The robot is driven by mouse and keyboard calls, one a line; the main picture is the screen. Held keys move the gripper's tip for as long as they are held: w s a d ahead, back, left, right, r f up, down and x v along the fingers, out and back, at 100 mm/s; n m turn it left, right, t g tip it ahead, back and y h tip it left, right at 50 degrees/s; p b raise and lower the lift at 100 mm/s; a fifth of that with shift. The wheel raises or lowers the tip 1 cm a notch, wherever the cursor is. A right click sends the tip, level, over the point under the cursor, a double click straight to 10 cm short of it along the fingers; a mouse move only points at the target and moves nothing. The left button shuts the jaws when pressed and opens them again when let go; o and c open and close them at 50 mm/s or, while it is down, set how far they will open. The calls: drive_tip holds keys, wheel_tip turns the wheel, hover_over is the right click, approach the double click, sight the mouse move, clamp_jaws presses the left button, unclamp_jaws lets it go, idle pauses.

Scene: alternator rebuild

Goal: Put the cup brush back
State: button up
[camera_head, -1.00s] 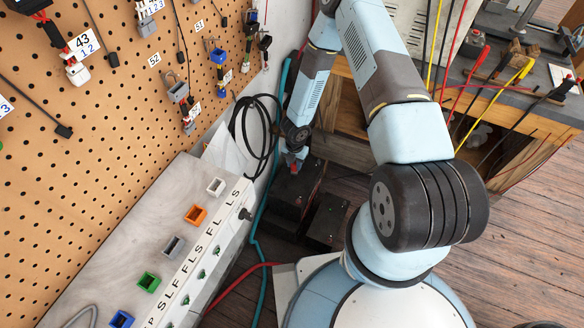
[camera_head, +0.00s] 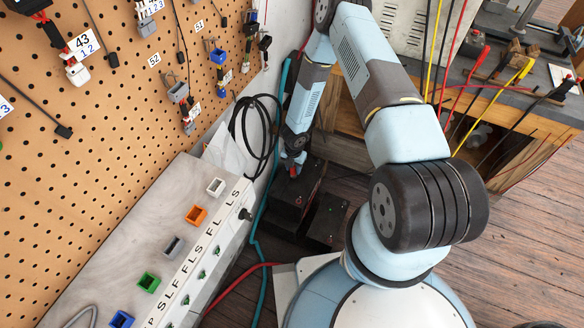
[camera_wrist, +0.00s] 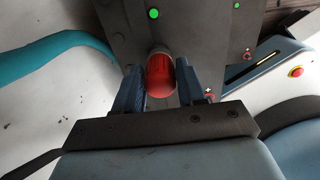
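I cannot tell whether the red piece touches the box.
Black boxes (camera_head: 328,221) with green dots and red plus marks stand on the floor. The pegboard (camera_head: 100,150) and white-topped bench (camera_head: 135,240) are left; a wooden workbench (camera_head: 530,150) is right.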

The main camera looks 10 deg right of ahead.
drive_tip(key=o, duration=0.3)
drive_tip(key=shift+r, duration=6.05)
